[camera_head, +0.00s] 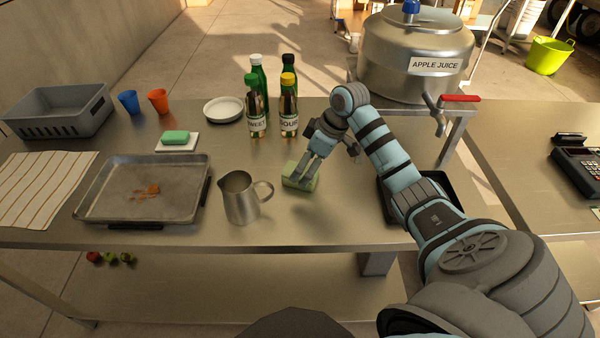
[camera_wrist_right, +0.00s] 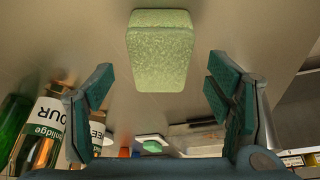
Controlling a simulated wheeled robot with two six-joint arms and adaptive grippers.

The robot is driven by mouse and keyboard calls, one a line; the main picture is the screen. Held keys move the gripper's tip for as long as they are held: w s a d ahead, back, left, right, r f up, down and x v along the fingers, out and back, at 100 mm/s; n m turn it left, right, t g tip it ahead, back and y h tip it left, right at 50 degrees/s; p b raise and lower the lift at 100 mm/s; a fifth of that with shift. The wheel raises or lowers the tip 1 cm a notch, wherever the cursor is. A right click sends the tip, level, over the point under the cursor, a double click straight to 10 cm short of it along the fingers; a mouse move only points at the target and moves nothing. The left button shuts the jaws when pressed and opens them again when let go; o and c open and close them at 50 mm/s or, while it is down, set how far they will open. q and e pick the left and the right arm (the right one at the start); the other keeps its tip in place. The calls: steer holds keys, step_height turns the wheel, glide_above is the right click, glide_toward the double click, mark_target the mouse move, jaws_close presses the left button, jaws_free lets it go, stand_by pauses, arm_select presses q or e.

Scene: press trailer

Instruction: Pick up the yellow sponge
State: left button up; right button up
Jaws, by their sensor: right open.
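The yellow sponge, a pale yellow-green block (camera_head: 299,177), lies on the steel table to the right of the metal pitcher. In the right wrist view the sponge (camera_wrist_right: 160,50) shows at the top middle, centred left to right between the fingers. My right gripper (camera_head: 309,168) points down at the sponge and covers part of it in the head view. Its fingers (camera_wrist_right: 158,90) are spread wide, with nothing between them. I cannot tell whether a fingertip touches the sponge. My left gripper is in neither view.
The metal pitcher (camera_head: 240,199) stands just left of the sponge. Several bottles (camera_head: 289,106) stand behind it. A green bar (camera_head: 175,137) lies on a white dish, near a metal tray (camera_head: 146,189). A black tray (camera_head: 388,203) sits under my right arm. The table front is clear.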

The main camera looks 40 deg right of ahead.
steer(key=x, duration=0.4)
steer(key=shift+w+a+b, duration=0.1)
steer(key=shift+w+b, duration=0.05)
steer(key=shift+b, duration=0.15)
steer(key=shift+r, duration=0.1)
steer(key=c, duration=0.9)
steer(key=shift+r, duration=0.1)
step_height(320, 180, up, 20)
steer(key=p, duration=0.7)
steer(key=shift+o, duration=0.4)
